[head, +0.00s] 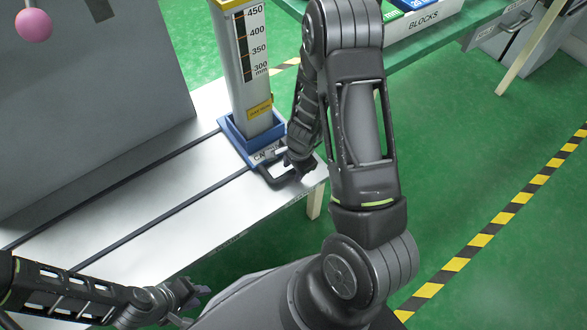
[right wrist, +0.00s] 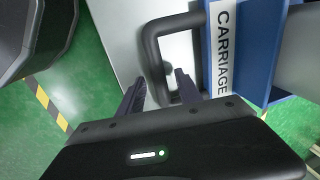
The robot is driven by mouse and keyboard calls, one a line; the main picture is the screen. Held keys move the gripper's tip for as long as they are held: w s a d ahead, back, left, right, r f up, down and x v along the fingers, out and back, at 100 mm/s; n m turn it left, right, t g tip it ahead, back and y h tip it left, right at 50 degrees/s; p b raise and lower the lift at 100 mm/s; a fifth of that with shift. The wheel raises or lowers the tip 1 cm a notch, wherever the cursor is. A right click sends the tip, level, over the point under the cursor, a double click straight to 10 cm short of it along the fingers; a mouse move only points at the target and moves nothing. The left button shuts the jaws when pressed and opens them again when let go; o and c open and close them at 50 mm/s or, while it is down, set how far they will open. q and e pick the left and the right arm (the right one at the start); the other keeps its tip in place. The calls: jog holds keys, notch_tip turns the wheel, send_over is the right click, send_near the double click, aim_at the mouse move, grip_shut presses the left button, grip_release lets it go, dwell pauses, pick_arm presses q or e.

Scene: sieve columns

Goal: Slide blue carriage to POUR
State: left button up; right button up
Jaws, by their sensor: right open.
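The blue carriage (head: 240,146) stands at the right end of the light table, holding a tall grey column with a millimetre scale. Its front carries a white label, which reads CARRIAGE in the right wrist view (right wrist: 222,50), and a dark loop handle (right wrist: 152,55). My right gripper (head: 290,168) is at this handle. In the right wrist view its open fingers (right wrist: 160,88) straddle the near end of the handle loop; whether they touch it I cannot tell. My left gripper (head: 190,292) is low at the left, away from the carriage; its finger opening is unclear. No POUR mark is readable.
Two dark rails (head: 150,203) run along the table (head: 185,225), which is clear left of the carriage. A grey panel (head: 90,90) stands behind it, with a pink ball (head: 33,25) at upper left. A BLOCKS bin (head: 425,22) sits on a green table at the back.

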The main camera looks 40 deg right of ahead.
jog(key=shift+c, duration=0.3)
grip_shut()
dwell(1.0)
